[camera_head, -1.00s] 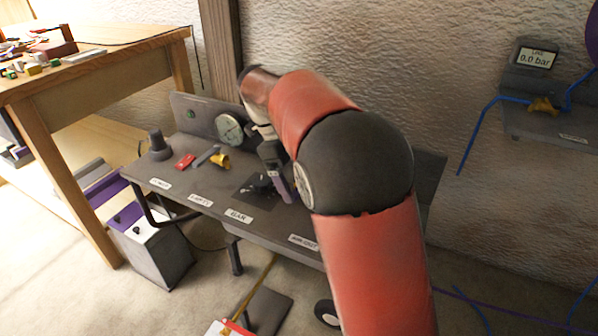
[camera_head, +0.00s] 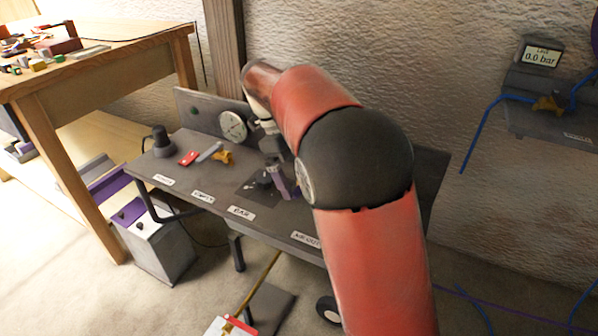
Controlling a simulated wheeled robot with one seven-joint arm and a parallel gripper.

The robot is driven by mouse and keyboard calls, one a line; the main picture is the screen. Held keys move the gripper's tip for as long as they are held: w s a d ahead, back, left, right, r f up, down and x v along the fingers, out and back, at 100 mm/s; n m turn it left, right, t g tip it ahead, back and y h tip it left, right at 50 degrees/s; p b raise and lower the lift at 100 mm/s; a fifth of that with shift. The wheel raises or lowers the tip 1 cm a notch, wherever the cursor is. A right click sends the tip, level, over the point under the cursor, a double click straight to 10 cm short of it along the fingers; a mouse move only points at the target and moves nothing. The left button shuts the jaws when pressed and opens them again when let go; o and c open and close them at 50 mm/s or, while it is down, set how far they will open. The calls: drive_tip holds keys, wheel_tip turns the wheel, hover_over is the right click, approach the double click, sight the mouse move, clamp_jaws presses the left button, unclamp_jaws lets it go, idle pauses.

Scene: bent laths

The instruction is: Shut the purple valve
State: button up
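A purple part (camera_head: 280,182), which looks like the valve's handle, shows beside a dark fitting (camera_head: 264,179) on the grey bench (camera_head: 215,175). My gripper (camera_head: 274,160) points down at the purple part from just above it. The gripper is small and partly hidden by my red and black arm. I cannot tell whether its fingers touch the purple part, or whether they are open or shut. The handle's exact angle is also unclear.
A round gauge (camera_head: 233,126) stands at the bench's back panel. A display (camera_head: 541,57) on the right wall reads 0.0 bar. A wooden table (camera_head: 110,70) stands at left.

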drive_tip(key=v, duration=0.7)
drive_tip(key=shift+a+r, duration=0.1)
drive_tip(key=shift+r, duration=0.05)
drive_tip(key=s+d+r+n+t+y, duration=0.2)
drive_tip(key=s+d+n+t+y, duration=0.1)
drive_tip(key=s+d+n, duration=0.75)
drive_tip(key=s+d+f+n+t, duration=0.1)
drive_tip(key=s+f+n+t, duration=0.1)
drive_tip(key=s+f+n, duration=0.2)
drive_tip(key=s+d+f+n+t, duration=0.1)
drive_tip(key=s+f+n+t, duration=0.2)
drive_tip(key=s+n, duration=0.7)
drive_tip(key=shift+s+f+y, duration=0.3)
drive_tip(key=shift+s+f, duration=0.2)
drive_tip(key=shift+f, duration=0.25)
